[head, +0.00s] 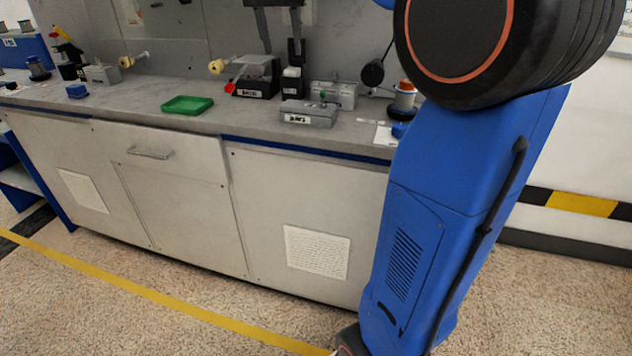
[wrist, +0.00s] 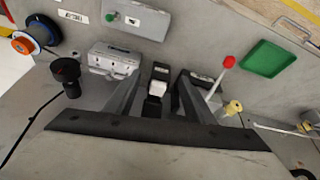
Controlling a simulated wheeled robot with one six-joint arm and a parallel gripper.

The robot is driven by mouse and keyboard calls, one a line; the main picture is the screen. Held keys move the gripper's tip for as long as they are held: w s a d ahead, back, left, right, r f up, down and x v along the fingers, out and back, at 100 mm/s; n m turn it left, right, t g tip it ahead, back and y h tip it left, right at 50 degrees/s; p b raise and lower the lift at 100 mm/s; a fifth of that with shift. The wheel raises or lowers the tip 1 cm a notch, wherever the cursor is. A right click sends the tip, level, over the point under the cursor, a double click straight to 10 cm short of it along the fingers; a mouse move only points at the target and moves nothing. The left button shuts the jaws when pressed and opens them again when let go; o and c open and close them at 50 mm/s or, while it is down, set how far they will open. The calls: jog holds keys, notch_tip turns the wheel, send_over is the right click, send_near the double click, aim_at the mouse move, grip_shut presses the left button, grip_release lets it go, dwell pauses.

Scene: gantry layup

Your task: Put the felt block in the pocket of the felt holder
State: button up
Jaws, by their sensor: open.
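My gripper (head: 280,56) points down over the back of the bench, fingers apart. In the wrist view its two dark fingers (wrist: 158,82) stand either side of a small whitish block (wrist: 157,88), which may be the felt block. That block shows at or on a narrow black piece with a white label (head: 291,88), perhaps the felt holder. No finger clearly touches the block. I cannot tell whether it sits inside a pocket, as the pocket is not clearly visible.
A black box with a clear top (head: 256,78) and a red-ball lever (head: 230,88) stand close left. Grey boxes (head: 308,113) (head: 335,94) stand right and in front. A green tray (head: 187,105) lies further left. A spool (head: 404,96) stands right. Bare bench lies around the tray.

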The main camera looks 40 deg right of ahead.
jog(key=s+a+f+n+y, duration=0.1)
jog(key=s+a+f+n, duration=0.1)
jog(key=s+f, duration=0.7)
jog(key=s+a+f+n+t+y, duration=0.1)
jog(key=s+a+f+n, duration=0.2)
jog(key=s+f, duration=0.7)
jog(key=s+a+f+n+y, duration=0.1)
jog(key=s+a+f+n, duration=0.2)
jog(key=s+a+f, duration=0.3)
jog(key=s+f, duration=0.4)
jog(key=s, duration=0.2)
jog(key=shift+a+f+t, duration=0.2)
jog(key=shift+a+t, duration=0.05)
jog(key=shift+t, duration=0.05)
